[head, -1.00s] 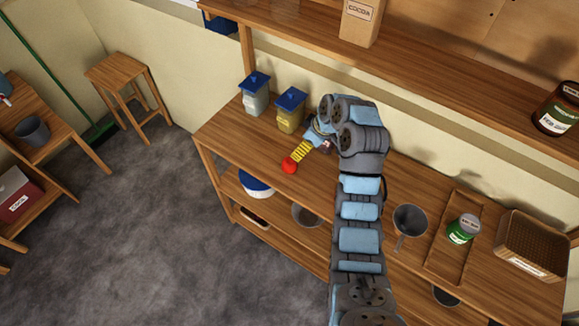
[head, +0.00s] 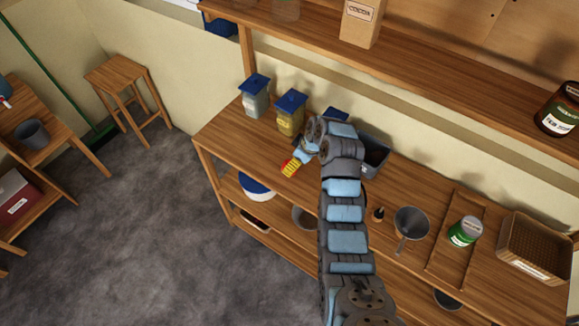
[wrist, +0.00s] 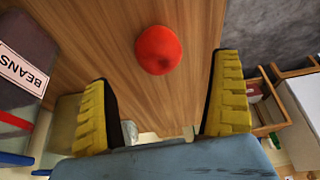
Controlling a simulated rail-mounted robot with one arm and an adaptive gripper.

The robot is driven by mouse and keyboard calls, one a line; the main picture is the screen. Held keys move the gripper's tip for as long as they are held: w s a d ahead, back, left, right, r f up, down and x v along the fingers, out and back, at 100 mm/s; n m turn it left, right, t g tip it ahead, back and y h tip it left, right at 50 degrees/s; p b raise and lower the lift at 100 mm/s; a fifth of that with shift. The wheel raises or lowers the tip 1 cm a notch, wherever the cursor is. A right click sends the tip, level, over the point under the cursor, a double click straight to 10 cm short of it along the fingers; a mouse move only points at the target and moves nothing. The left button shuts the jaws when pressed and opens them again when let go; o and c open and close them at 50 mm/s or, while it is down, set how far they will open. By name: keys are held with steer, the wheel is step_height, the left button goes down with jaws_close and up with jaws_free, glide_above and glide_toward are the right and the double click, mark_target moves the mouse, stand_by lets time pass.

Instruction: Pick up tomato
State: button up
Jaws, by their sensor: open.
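The red tomato (wrist: 158,50) lies on the wooden counter in the wrist view, ahead of and between my fingertips. In the head view only a little red of the tomato (head: 287,173) shows beside the yellow fingers. My gripper (wrist: 165,95) is open, with its two yellow ribbed fingers spread wide and nothing held between them. In the head view my gripper (head: 291,167) is low over the left part of the counter, at the tomato. Whether a finger touches the tomato cannot be told.
A yellow jar with a blue lid (head: 290,113) and a grey-white one (head: 255,98) stand behind my gripper. A grey bin (head: 376,157), a funnel (head: 410,222), a green can (head: 464,232) and a basket (head: 535,243) are to the right. The counter's left end (head: 215,128) is clear.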

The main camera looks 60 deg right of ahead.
steer(key=shift+p+x, duration=0.8)
steer(key=shift+x, duration=2.5)
steer(key=shift+s, duration=0.2)
steer(key=c, duration=0.9)
